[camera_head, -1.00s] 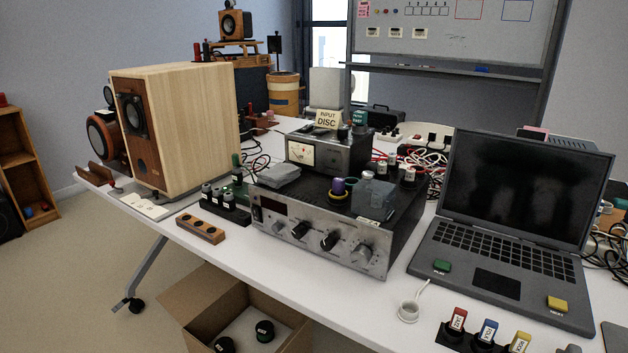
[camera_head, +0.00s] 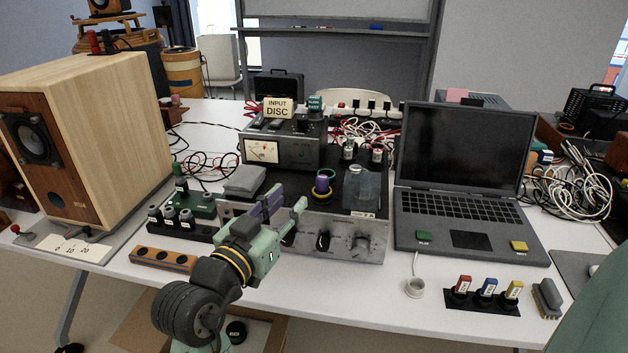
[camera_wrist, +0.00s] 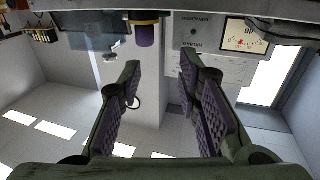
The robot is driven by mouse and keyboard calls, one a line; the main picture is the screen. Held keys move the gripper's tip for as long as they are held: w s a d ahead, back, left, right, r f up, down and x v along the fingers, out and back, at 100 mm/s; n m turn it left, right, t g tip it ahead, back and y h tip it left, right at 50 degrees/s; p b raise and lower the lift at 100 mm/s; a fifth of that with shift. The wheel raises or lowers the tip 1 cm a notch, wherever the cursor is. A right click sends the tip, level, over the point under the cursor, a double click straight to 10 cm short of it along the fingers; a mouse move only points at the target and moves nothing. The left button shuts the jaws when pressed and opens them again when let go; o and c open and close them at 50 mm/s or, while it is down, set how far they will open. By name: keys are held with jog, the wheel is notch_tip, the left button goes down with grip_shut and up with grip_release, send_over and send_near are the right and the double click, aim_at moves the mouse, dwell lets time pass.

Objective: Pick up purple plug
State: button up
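The purple plug (camera_head: 322,184) stands upright on top of the black and silver amplifier (camera_head: 368,248), with a yellow ring at its base. It also shows near the top of the wrist view (camera_wrist: 145,34), hanging downward in that picture beyond the finger gap. My gripper (camera_head: 287,203) reaches in from the lower left, over the amplifier's front part, left of and nearer than the plug. In the wrist view the two purple-padded fingers (camera_wrist: 160,74) are wide apart with nothing between them.
A metered unit (camera_head: 285,150) stands behind. A laptop (camera_head: 468,170) is to the right and a wooden speaker (camera_head: 110,130) to the left. Coloured plugs (camera_head: 487,288) stand at the front right.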

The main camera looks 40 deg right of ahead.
aim_at(319, 184)
jog(key=shift+m+g, duration=0.3)
jog(key=shift+g, duration=0.1)
jog(key=d, duration=0.2)
jog(key=d+p, duration=0.1)
jog(key=d, duration=0.2)
jog(key=shift+w+d+f, duration=0.1)
jog(key=shift+d+f, duration=0.1)
jog(key=shift+p+x, duration=0.85)
jog(key=shift+x, duration=2.35)
jog(key=shift+a, duration=0.1)
grip_shut()
